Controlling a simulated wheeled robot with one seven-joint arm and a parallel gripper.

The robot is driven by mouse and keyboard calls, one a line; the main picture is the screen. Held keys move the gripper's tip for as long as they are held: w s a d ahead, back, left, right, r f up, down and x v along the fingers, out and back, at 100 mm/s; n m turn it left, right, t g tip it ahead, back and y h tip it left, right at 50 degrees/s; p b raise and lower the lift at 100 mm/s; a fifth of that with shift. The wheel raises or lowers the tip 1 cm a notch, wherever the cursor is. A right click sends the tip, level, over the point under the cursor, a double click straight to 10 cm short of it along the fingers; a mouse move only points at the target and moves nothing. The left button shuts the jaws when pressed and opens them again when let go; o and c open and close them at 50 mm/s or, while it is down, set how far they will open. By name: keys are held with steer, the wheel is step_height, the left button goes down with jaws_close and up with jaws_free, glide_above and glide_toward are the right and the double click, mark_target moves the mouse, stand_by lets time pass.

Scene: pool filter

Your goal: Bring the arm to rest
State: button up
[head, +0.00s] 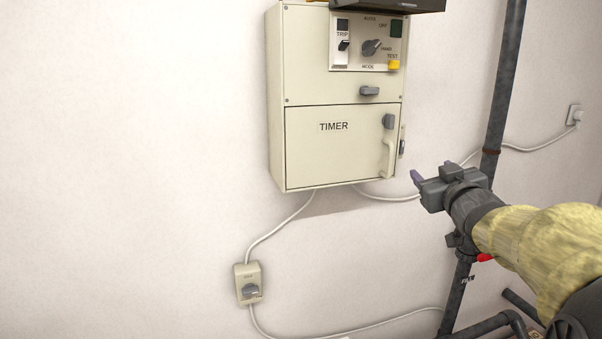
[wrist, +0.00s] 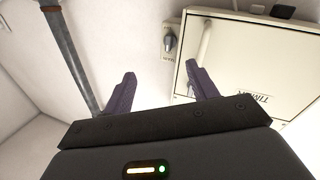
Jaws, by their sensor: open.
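My gripper (head: 418,180) is at the right in the head view, held out from the wall, to the right of and a little below the control box (head: 275,110). In the wrist view my gripper (wrist: 160,90) has its two purple fingers spread apart with nothing between them. The box's lower door, marked TIMER (head: 335,150), looks shut, with a pale handle (head: 387,158) and a grey knob (head: 388,121) on its right side. The fingers look clear of the door; the exact gap cannot be told.
A dark vertical pipe (head: 502,80) runs down the wall behind my arm, with more pipes (head: 490,325) low at the right. A small switch box (head: 248,284) hangs on cables below the control box. A socket (head: 574,115) is at the far right. The wall at left is bare.

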steer(key=s+a+f+m+g, duration=0.1)
steer(key=s+a+f+g, duration=0.25)
steer(key=f, duration=0.55)
steer(key=s+a+f+m+g+h, duration=0.15)
steer(key=s+f+g, duration=0.3)
steer(key=f, duration=0.55)
steer(key=s+a+f+m+g+y, duration=0.1)
steer(key=s+a+f+g, duration=0.25)
steer(key=f, duration=0.55)
steer(key=s+a+f+g, duration=0.3)
steer(key=s+f, duration=0.4)
steer(key=s, duration=0.5)
steer(key=shift+s+a+f+g, duration=0.15)
steer(key=shift+a+f+g, duration=0.2)
steer(key=shift+g, duration=0.3)
